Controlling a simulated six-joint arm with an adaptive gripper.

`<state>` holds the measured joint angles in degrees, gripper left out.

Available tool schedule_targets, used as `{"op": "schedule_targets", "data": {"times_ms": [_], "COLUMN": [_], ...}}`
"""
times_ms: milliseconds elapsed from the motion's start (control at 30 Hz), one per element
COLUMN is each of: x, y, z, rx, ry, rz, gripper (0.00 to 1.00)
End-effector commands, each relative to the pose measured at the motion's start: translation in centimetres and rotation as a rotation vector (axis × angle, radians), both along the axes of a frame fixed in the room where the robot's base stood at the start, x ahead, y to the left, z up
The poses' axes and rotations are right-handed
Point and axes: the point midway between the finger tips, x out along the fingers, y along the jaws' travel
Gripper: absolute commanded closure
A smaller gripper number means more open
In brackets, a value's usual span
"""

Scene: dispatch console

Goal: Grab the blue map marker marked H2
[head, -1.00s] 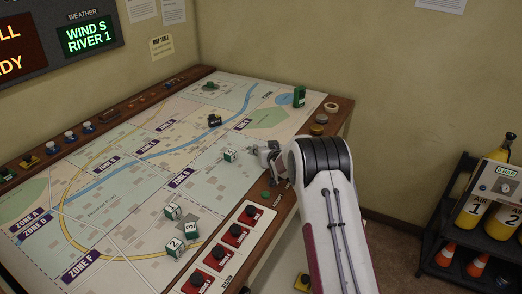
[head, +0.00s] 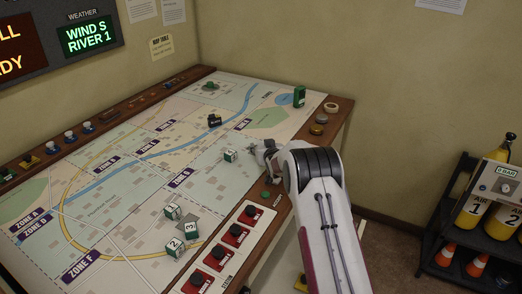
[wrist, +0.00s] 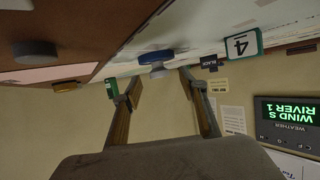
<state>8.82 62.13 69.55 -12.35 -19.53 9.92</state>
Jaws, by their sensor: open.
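In the wrist view, which shows the table upside down, a blue round piece with a grey knob (wrist: 155,57) sits on the map just beyond my fingertips, roughly between them. No H2 marking is readable on it. In the head view I cannot make this piece out; my gripper may hide it. My gripper (head: 257,149) is low over the right part of the map, its fingers pointing left. In the wrist view its two fingers (wrist: 158,82) are apart with nothing between them.
A white-and-green block marked 4 (head: 230,156) stands close left of my gripper. A black piece (head: 214,120) and a green box (head: 299,96) stand farther back. Red-based buttons (head: 236,235) and numbered blocks (head: 174,246) are nearer. Blue-and-white pieces (head: 70,137) line the left rail.

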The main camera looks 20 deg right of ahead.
Motion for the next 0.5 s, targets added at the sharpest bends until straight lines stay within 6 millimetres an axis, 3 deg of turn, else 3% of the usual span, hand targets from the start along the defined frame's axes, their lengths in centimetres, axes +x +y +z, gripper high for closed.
{"op": "schedule_targets", "data": {"times_ms": [500], "x": [1.9], "y": [-0.2], "z": [-0.8], "rx": [0.000], "ry": [0.000], "rz": [-0.001], "gripper": [0.57]}}
